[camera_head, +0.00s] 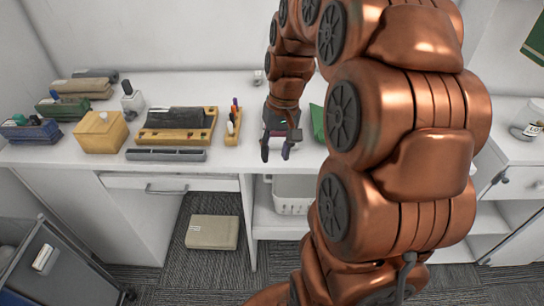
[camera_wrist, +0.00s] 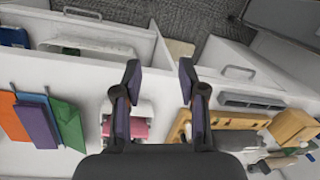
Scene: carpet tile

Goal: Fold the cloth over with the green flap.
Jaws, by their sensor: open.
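The green flap is the part nearest my gripper. In the head view only a bit of the green flap (camera_head: 318,122) shows; my arm hides the rest of the cloth. My gripper (camera_head: 276,151) is open and empty near the desk's front edge, left of the green flap in the head view. In the wrist view its fingertips (camera_wrist: 160,72) are apart with nothing between them.
A white holder with a pink block (camera_wrist: 128,127) is beside my gripper. A narrow pen tray (camera_head: 233,125), a yellow organizer (camera_head: 208,118) and a yellow box (camera_head: 101,132) stand to the left. A white basket (camera_head: 290,192) is below the desk. The front edge is mostly clear.

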